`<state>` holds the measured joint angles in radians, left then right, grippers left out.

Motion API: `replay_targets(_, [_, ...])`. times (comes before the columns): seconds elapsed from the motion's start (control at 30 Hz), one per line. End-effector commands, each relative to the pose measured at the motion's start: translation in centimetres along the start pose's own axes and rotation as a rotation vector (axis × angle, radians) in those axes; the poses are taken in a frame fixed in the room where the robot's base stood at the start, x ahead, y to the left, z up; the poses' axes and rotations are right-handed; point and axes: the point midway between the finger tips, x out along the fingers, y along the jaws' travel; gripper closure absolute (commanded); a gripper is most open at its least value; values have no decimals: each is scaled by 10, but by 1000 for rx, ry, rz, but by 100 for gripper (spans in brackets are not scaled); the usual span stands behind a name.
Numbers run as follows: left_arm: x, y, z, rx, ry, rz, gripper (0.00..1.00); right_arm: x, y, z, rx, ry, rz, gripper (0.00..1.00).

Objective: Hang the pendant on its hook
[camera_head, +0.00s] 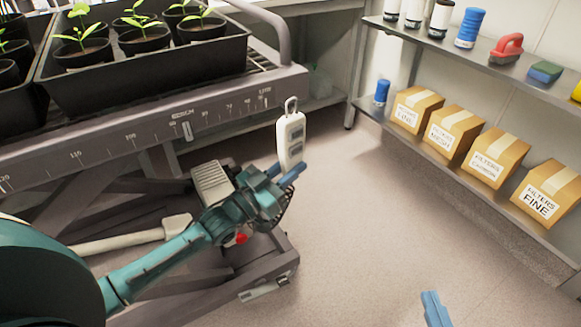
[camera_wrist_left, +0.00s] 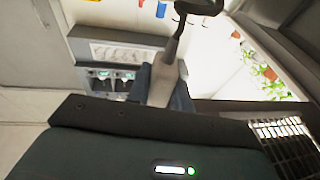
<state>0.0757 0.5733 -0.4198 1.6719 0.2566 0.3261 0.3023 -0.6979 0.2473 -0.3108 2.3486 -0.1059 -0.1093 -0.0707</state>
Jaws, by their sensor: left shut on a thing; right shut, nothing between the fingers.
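The pendant (camera_head: 290,136) is a white handheld unit with two dark grey panels and a metal loop on top. My left gripper (camera_head: 285,171) is shut on its lower end and holds it nearly upright, loop up, off the trolley's right end in the picture. The left wrist view shows the pendant (camera_wrist_left: 164,82) between the blue fingers, with a dark loop at its top. I cannot make out the pendant's hook for sure in either view. Of my right gripper (camera_head: 436,310), only blue fingertips show at the bottom edge; it is away from the pendant.
A grey trolley (camera_head: 150,128) with a scale along its edge carries a black tray (camera_head: 140,82) of seedling pots. A shelf (camera_head: 480,57) at right holds bottles and a red-handled tool, with several filter boxes (camera_head: 455,132) below. The floor between is clear.

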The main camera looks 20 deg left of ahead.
Motion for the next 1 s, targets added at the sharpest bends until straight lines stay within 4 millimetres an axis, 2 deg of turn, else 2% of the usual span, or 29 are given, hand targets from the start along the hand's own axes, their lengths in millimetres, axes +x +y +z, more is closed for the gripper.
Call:
replay_targets(0.5, [2, -14, 0, 1, 1, 0, 100, 0, 0, 3, -1, 2, 0, 100])
replay_targets(1.0, [2, -15, 4, 0, 2, 0, 100, 0, -1, 5, -1, 2, 0, 100])
